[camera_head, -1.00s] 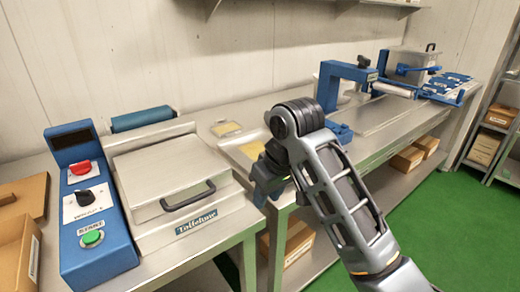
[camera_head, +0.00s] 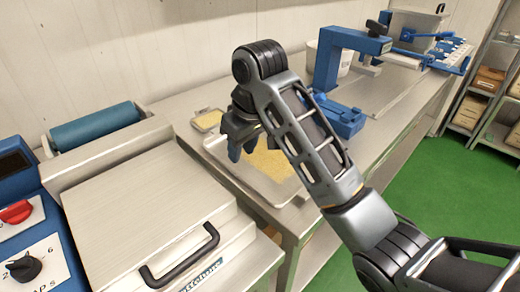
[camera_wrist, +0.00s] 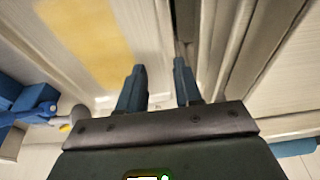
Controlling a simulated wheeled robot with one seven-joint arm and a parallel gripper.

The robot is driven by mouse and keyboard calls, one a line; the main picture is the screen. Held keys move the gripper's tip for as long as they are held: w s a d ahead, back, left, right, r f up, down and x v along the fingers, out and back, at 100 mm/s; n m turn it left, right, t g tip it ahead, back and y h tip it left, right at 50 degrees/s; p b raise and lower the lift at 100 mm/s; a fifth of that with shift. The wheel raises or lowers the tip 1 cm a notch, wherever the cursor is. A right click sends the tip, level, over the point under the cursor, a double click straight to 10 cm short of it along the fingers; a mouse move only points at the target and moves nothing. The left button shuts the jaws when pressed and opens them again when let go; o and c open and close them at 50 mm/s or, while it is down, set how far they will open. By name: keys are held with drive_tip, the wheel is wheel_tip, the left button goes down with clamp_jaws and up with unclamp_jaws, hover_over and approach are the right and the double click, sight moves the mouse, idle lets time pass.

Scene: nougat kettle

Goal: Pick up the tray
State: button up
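The tray (camera_head: 284,193) is a shallow metal tray with a yellow, crumbly layer in it, lying on the bench in the middle of the head view. In the wrist view the tray (camera_wrist: 103,101) lies at the left, with the yellow layer inside. My gripper (camera_head: 240,148) hangs over the tray's left part, pointing down. In the wrist view my gripper (camera_wrist: 158,75) has two blue fingers apart with nothing between them, near the tray's edge. I cannot tell whether a finger touches the rim. My arm hides part of the tray.
A metal machine with a lid and black handle (camera_head: 178,262) stands close on the left, with a blue roller (camera_head: 95,127) behind it. A smaller tray (camera_head: 207,120) lies behind. A blue press (camera_head: 342,45) and white bucket (camera_head: 314,62) stand to the right.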

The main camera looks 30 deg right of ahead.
sight(234, 170)
drive_tip(key=shift+b+x, duration=0.4)
drive_tip(key=shift+x, duration=0.7)
drive_tip(key=shift+a+p+x, duration=0.2)
drive_tip(key=shift+x, duration=1.05)
drive_tip(key=shift+a+p+x, duration=0.15)
drive_tip(key=shift+a+x, duration=0.1)
drive_tip(key=shift+x, duration=0.95)
drive_tip(key=shift+w+r, duration=0.1)
drive_tip(key=shift+w, duration=0.1)
drive_tip(key=shift+c, duration=0.5)
clamp_jaws()
drive_tip(key=shift+r, duration=0.1)
